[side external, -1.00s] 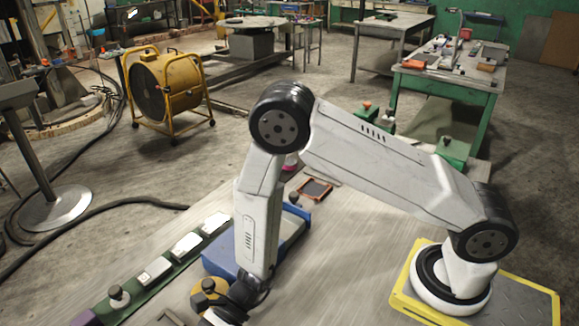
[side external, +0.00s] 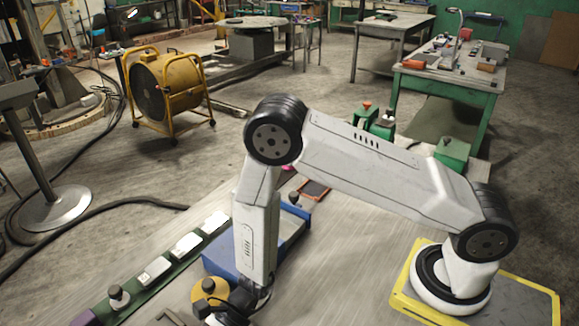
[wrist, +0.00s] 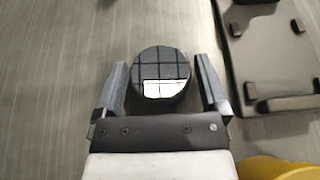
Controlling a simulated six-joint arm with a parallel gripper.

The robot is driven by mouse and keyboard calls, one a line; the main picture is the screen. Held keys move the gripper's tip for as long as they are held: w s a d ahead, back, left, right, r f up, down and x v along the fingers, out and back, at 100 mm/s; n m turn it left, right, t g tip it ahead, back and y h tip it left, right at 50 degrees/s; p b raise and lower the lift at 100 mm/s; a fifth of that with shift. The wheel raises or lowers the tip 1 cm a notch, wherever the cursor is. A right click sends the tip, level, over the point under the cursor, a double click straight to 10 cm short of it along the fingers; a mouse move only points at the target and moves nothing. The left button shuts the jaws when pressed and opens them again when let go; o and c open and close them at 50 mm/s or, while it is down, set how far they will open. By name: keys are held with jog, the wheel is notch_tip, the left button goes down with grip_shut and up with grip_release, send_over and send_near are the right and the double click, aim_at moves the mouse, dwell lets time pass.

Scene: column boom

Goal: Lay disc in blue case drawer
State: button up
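A glossy dark disc (wrist: 160,72) with a tiled reflection lies between the fingers in the wrist view. My gripper (wrist: 159,68) is open, one finger on each side of the disc, with a narrow gap on both sides. In the side external view the fingers and the disc are out of sight at the bottom edge. The blue case (side external: 220,264) stands on the table, partly hidden behind my forearm. I cannot tell from here whether its drawer is open.
A yellow round piece with a dark knob (side external: 208,288) stands near my wrist. A green rail with white blocks (side external: 155,270) runs along the left. A dark tray with clips (wrist: 275,50) lies right of my gripper. An orange-rimmed dark plate (side external: 315,190) lies behind my arm.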

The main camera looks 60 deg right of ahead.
jog(key=shift+r, duration=0.2)
jog(key=shift+d+r, duration=0.25)
jog(key=shift+d, duration=0.45)
jog(key=shift+v, duration=0.9)
notch_tip(320, 180, up, 5)
jog(key=shift+a+f, duration=0.1)
jog(key=shift+a, duration=0.05)
jog(key=shift+r, duration=1.05)
